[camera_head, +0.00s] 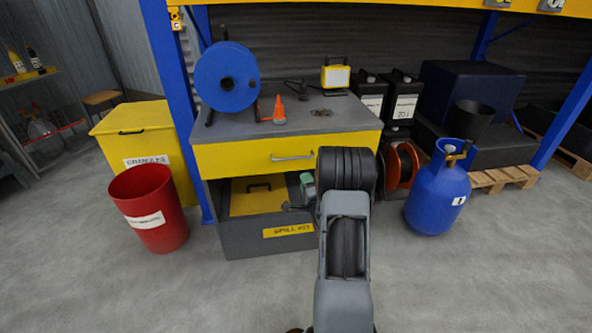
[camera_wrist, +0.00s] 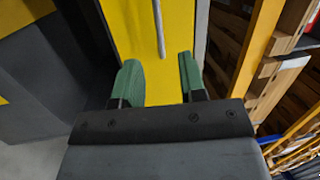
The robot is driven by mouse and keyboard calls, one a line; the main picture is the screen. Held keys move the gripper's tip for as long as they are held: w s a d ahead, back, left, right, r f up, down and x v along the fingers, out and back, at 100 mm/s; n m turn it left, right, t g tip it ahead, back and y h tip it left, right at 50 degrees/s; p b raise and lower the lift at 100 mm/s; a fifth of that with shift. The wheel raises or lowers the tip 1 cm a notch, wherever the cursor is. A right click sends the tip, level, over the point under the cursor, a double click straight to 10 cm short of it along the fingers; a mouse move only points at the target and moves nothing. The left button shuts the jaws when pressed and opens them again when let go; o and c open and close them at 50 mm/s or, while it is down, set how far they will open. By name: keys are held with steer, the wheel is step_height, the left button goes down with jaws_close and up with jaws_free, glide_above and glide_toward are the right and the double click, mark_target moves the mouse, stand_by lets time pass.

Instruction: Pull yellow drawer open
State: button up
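The yellow drawer (camera_head: 235,157) is the front band under the grey worktop of a bench, and it looks shut. Its silver bar handle (camera_head: 292,157) sits at mid-front. In the wrist view the yellow drawer front (camera_wrist: 133,30) fills the upper middle, and the handle (camera_wrist: 159,28) runs upright there. My gripper (camera_wrist: 161,80) has two green fingers spread apart with nothing between them. The handle's lower end lies just beyond the fingertips, roughly between them and nearer the right finger. In the head view my arm hides most of the gripper, which shows partly below the drawer.
A spill kit box (camera_head: 289,230) stands under the drawer. A red bin (camera_head: 150,212) and yellow chest (camera_head: 140,133) stand left; a blue gas cylinder (camera_head: 437,192) and red reel (camera_head: 404,166) stand right. A blue reel (camera_head: 226,78) and orange cone (camera_head: 279,110) sit on the worktop. Front floor is clear.

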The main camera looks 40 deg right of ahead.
mark_target(295, 158)
steer(key=x, duration=0.4)
steer(key=b+x, duration=0.1)
steer(key=x, duration=0.3)
steer(key=b+x, duration=0.1)
steer(key=x, duration=0.4)
steer(key=shift+d+f, duration=0.2)
steer(key=shift+d, duration=0.15)
steer(key=shift+c, duration=0.2)
jaws_close()
